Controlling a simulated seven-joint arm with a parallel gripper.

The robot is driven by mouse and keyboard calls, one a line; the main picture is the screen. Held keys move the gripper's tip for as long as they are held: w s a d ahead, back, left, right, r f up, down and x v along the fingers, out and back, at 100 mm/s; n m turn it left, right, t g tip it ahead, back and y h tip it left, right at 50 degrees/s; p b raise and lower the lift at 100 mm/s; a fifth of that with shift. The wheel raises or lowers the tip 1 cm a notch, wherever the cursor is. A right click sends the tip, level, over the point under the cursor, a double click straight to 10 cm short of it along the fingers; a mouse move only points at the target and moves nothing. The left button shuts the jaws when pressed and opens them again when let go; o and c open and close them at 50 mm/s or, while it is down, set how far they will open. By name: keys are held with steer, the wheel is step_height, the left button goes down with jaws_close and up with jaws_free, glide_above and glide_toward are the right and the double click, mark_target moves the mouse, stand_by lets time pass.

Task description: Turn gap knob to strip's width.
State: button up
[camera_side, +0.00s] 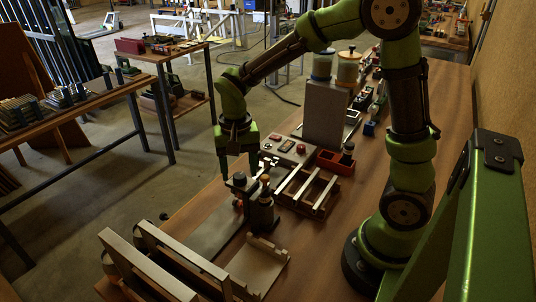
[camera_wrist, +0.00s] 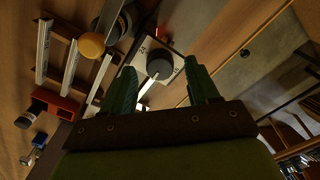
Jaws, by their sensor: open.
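The gap knob is a dark round knob (camera_wrist: 160,65) on a pale plate with small markings (camera_wrist: 149,45) in the wrist view. In the side view a dark knob (camera_side: 240,179) shows under my gripper (camera_side: 238,160). My gripper also shows in the wrist view (camera_wrist: 168,80); its two green fingers are apart, one on each side of the knob. No contact with the knob is visible. Pale strips (camera_side: 293,181) lie in a wooden rack right of the knob, and they also show in the wrist view (camera_wrist: 70,66). The knob's exact setting is too small to read.
An orange-topped post (camera_side: 265,180) stands close to the knob's right; its yellow top (camera_wrist: 92,45) shows in the wrist view. A red bin (camera_side: 336,163) and a button box (camera_side: 290,148) stand behind. Long rails (camera_side: 180,255) lie in front.

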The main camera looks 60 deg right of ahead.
steer(key=shift+f, duration=0.55)
steer(key=c, duration=1.1)
steer(key=shift+o, duration=0.2)
